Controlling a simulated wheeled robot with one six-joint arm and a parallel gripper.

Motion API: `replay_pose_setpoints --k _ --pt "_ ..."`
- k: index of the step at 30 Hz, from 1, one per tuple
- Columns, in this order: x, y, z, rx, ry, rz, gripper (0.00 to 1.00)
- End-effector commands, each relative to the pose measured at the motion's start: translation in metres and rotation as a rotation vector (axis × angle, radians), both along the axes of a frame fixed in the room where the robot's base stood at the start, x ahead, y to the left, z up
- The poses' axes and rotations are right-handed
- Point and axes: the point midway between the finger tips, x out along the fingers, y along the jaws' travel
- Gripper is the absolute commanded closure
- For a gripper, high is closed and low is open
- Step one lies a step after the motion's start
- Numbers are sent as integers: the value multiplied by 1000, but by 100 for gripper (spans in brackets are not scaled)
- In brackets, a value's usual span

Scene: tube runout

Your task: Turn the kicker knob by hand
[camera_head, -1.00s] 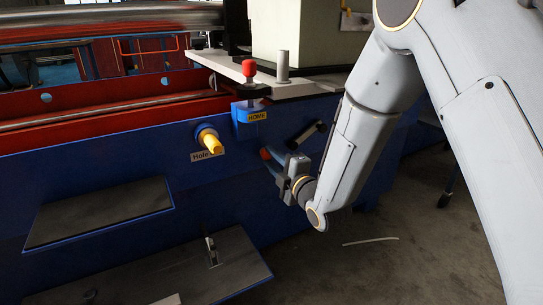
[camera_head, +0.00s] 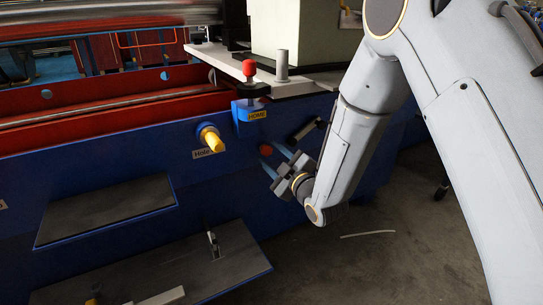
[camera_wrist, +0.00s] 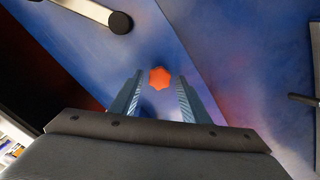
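An orange star-shaped knob (camera_wrist: 160,78) sits on the blue machine side. In the wrist view it lies just past my fingertips, centred in the gap between them. It also shows in the head view as a small red-orange knob (camera_head: 265,149), and no label for it is readable. My gripper (camera_wrist: 159,88) is open and empty, with one finger on each side of the line to the knob. In the head view my gripper (camera_head: 272,158) is close to the machine side, fingers pointing at the knob. I cannot tell whether the fingertips touch it.
A red-topped knob (camera_head: 249,69) stands above the HOME label (camera_head: 258,115). A black-ended bar (camera_head: 308,129) juts out close to my gripper; it also shows in the wrist view (camera_wrist: 119,22). Dark plates (camera_head: 105,212) lie lower left.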

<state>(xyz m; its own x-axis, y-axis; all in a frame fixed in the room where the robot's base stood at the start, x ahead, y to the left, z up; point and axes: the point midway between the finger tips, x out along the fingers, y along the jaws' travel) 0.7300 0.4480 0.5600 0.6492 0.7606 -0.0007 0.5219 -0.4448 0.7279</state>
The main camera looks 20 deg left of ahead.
Motion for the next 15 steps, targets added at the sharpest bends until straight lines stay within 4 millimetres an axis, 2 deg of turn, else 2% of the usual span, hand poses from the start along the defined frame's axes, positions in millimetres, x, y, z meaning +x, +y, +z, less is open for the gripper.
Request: replay_pose_setpoints --k 7,15 --pt "-2 -2 0 0 0 0 58" --pt "-12 -14 1 -1 0 -1 58"
